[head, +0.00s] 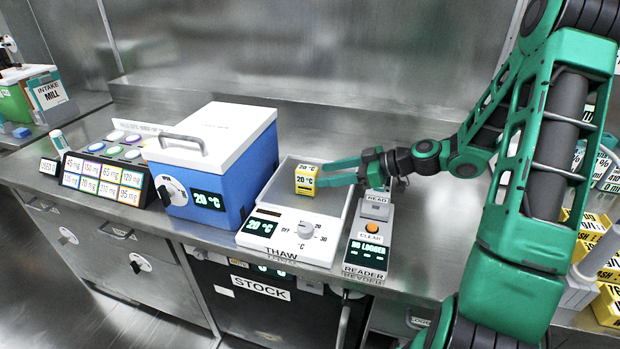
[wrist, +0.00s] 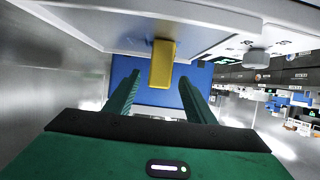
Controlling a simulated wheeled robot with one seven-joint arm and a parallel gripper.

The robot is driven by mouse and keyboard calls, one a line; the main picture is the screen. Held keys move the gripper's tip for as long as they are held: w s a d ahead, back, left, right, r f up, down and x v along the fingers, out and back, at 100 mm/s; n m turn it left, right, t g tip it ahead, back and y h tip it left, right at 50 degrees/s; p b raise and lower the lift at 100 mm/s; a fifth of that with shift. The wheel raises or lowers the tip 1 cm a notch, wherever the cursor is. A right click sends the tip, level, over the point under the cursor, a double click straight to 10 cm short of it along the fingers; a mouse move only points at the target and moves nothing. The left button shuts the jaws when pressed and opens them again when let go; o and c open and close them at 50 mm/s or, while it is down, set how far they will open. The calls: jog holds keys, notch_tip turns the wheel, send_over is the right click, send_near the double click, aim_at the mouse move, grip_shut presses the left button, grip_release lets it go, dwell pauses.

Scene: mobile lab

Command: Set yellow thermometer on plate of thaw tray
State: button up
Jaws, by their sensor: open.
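The yellow thermometer (head: 305,181), a small block marked 20 °C, stands upright on the plate (head: 338,199) of the thaw tray (head: 290,236). My gripper (head: 322,173) is open just to the right of the thermometer, its green fingers pointing left at it. In the wrist view the thermometer (wrist: 162,62) shows centred between the two spread fingertips (wrist: 159,77), with visible gaps on both sides. Nothing is held. I cannot tell exactly how far the fingertips reach past its near face.
A blue box with a white lid (head: 218,165) stands left of the tray. The reader (head: 369,240) is close on its right. A rack of labelled buttons (head: 105,175) is further left. Yellow boxes (head: 606,262) lie at far right. The metal wall is behind.

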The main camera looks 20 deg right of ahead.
jog(key=shift+v, duration=2.35)
jog(key=shift+s+f, duration=0.1)
jog(key=shift+s+a+f, duration=0.15)
jog(key=shift+s+f, duration=0.05)
jog(key=shift+s, duration=0.1)
jog(key=s+f+m+g+h, duration=0.1)
jog(key=s, duration=0.2)
jog(key=s+d+m+g+h, duration=0.1)
jog(key=s+g+h, duration=0.1)
jog(key=s, duration=0.1)
jog(key=s+d+f+m+g+h, duration=0.1)
jog(key=s+m+h, duration=0.1)
jog(key=s, duration=0.1)
jog(key=shift+s+f+g, duration=0.3)
jog(key=shift+s+f, duration=0.05)
jog(key=shift+f, duration=0.05)
jog(key=s+d+r+m+g+h, duration=0.1)
jog(key=s+d+r+m+h, duration=0.1)
jog(key=s+m, duration=0.4)
jog(key=s+d+r+m+g+h, duration=0.2)
jog(key=s+m, duration=0.5)
jog(key=s, duration=0.9)
notch_tip(320, 180, up, 3)
jog(key=d+h, duration=0.1)
jog(key=d, duration=0.1)
jog(key=shift+d+r+h, duration=0.15)
jog(key=shift+d+h, duration=0.15)
jog(key=shift+d, duration=0.05)
